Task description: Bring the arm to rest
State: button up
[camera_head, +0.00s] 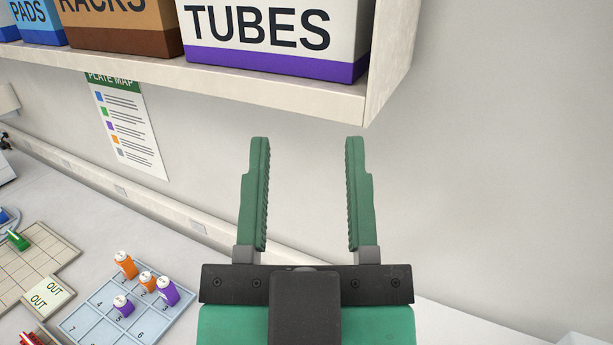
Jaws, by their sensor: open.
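My gripper (306,190) is in the middle of the camera_head view, with its two green fingers pointing up in the picture. The fingers are wide apart and nothing is between them. Behind the fingers is plain pale wall (480,190). The fingertips show just below the shelf's lower edge in the picture, and I cannot tell how far from the shelf they are.
A shelf (270,96) above holds boxes, among them a white and purple TUBES box (275,60). On the bench at lower left, a numbered tray (85,324) holds several orange and purple vials. Beside it are an OUT card (46,293) and a beige grid (50,250).

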notch_tip(320, 180, up, 8)
jog(key=p, duration=0.6)
jog(key=shift+s+f+p, duration=0.25)
jog(key=shift+p, duration=0.15)
